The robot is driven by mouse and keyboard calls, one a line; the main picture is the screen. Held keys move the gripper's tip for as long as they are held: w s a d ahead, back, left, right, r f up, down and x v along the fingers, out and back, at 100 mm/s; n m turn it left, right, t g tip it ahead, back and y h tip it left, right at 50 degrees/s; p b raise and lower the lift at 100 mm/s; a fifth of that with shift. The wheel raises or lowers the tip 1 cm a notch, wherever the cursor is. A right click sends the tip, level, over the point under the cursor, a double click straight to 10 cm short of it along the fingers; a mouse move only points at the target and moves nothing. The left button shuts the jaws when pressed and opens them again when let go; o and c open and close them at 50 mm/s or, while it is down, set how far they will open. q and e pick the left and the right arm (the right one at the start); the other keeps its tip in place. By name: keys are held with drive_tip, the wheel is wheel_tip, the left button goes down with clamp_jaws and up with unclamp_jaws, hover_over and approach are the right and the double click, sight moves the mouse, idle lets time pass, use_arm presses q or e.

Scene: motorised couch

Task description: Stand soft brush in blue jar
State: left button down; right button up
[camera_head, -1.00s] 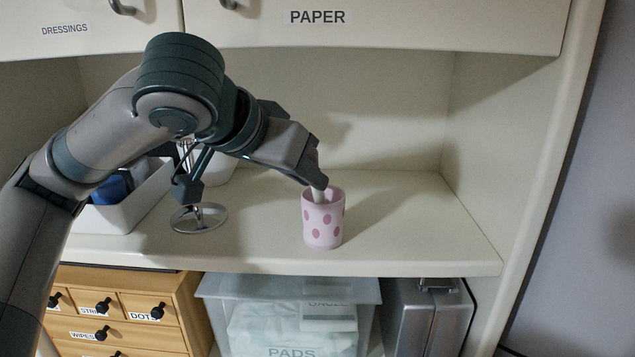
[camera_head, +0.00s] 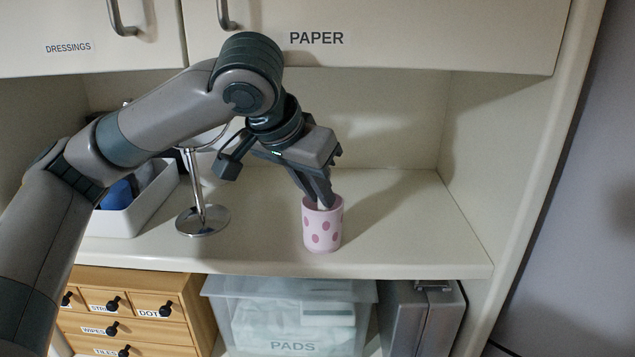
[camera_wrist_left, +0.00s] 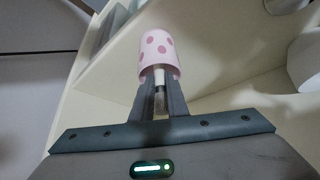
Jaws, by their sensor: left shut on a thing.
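A pink cup with darker pink dots (camera_head: 322,232) stands upright on the shelf; it also shows in the wrist view (camera_wrist_left: 158,50). I see no blue jar. My left gripper (camera_head: 324,200) points down at the cup's mouth. In the wrist view its fingers (camera_wrist_left: 159,92) are shut on the brush (camera_wrist_left: 161,79), a slim piece with a pale part and a darker part. The pale end reaches into the cup's mouth. How deep it goes is hidden by the cup wall. My right gripper is not in view.
A metal stand with a round base (camera_head: 203,222) is left of the cup. A white bin (camera_head: 150,205) with a blue item (camera_head: 117,194) is farther left. The shelf right of the cup is clear. The drawer fronts (camera_head: 380,35) hang above.

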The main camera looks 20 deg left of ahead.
use_arm(q)
drive_tip(key=shift+f, duration=0.3)
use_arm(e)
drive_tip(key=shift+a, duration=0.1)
use_arm(q)
drive_tip(key=c, duration=2)
unclamp_jaws()
drive_tip(key=shift+r, duration=0.15)
